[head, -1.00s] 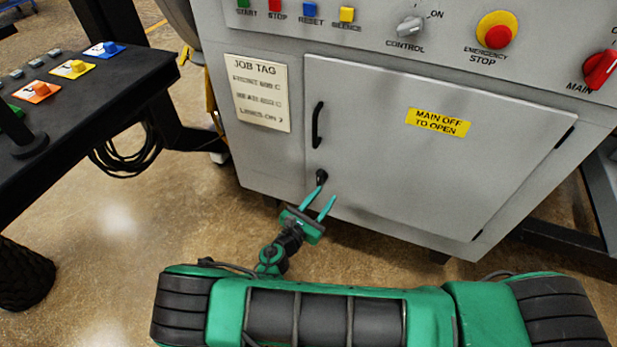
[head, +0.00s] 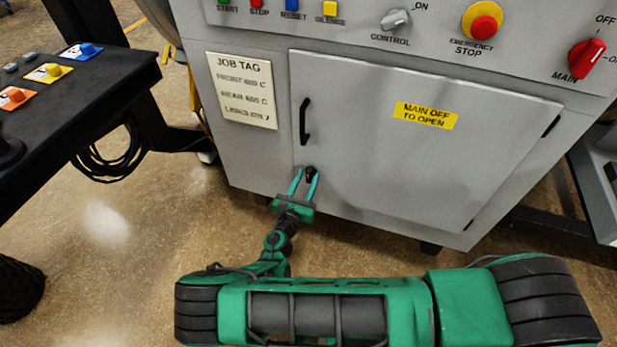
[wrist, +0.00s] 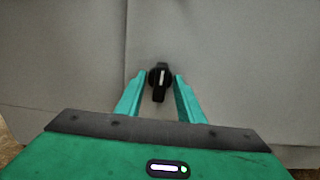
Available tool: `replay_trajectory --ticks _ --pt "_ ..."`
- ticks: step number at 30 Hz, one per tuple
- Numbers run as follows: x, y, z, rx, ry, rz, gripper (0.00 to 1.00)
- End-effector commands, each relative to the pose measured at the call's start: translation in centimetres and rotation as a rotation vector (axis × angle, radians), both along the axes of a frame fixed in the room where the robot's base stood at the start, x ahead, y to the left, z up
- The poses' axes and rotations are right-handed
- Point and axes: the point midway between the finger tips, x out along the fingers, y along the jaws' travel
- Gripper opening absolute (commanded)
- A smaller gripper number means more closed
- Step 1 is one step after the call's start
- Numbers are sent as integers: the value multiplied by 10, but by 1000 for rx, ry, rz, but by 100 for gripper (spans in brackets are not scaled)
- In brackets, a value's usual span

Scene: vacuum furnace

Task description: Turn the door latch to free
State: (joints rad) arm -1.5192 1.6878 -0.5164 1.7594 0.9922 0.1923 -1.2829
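The door latch (head: 310,173) is a small black knob low on the left edge of the grey cabinet door (head: 400,150). In the wrist view the latch (wrist: 160,78) has a pale line on its face, and its handle points down. My gripper (head: 303,176) is at the latch, with one green finger on each side of it. In the wrist view the open fingers of my gripper (wrist: 160,82) flank the latch, with small gaps visible on both sides.
A black door handle (head: 305,121) is above the latch. The panel above carries a red main switch (head: 587,54), an emergency stop (head: 482,22) and a control knob (head: 396,19). A black table (head: 90,95) stands at the left. A yellow label (head: 426,115) reads "MAIN OFF TO OPEN".

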Motion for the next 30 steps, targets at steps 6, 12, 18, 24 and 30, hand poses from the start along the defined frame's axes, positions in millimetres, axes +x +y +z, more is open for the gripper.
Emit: replay_trajectory --ticks 6,12,18,24,30 --pt "12 -6 0 -1 0 -2 34" --pt "13 -7 0 -1 0 -4 34" --pt "13 -7 0 -1 0 -3 1" --pt "13 -6 0 3 -1 -3 0" --pt "13 -6 0 41 -15 -2 0"
